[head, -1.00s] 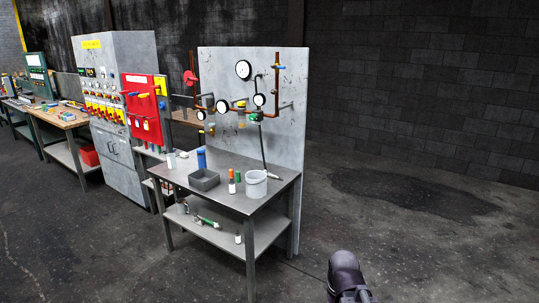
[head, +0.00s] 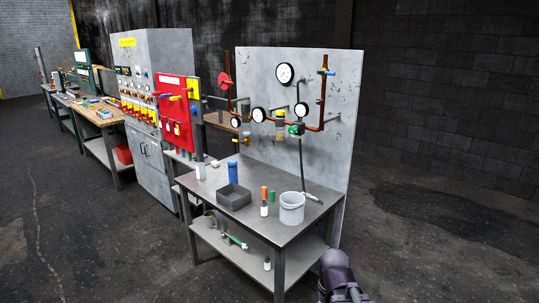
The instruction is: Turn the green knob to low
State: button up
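The green knob (head: 294,130) is small in the head view. It sits on the copper pipework in front of the grey upright panel (head: 262,80), just below a round white gauge (head: 301,110). Its setting and any low mark are too small to read. A dark rounded part of my arm shows at the bottom edge, right of the bench and well apart from the knob. The fingers of my gripper cannot be made out.
A steel bench (head: 270,232) stands before the panel, holding a grey bin (head: 234,199), a white bucket (head: 292,209), a blue can (head: 233,172) and small bottles. A red board (head: 173,105) and a grey cabinet (head: 165,60) stand left. Floor at right is clear.

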aim_at(293, 130)
jog(key=i, duration=0.15)
jog(key=u, duration=0.05)
jog(key=k, duration=0.65)
jog(key=z, duration=0.6)
jog(key=i, duration=1.85)
jog(key=u, duration=0.4)
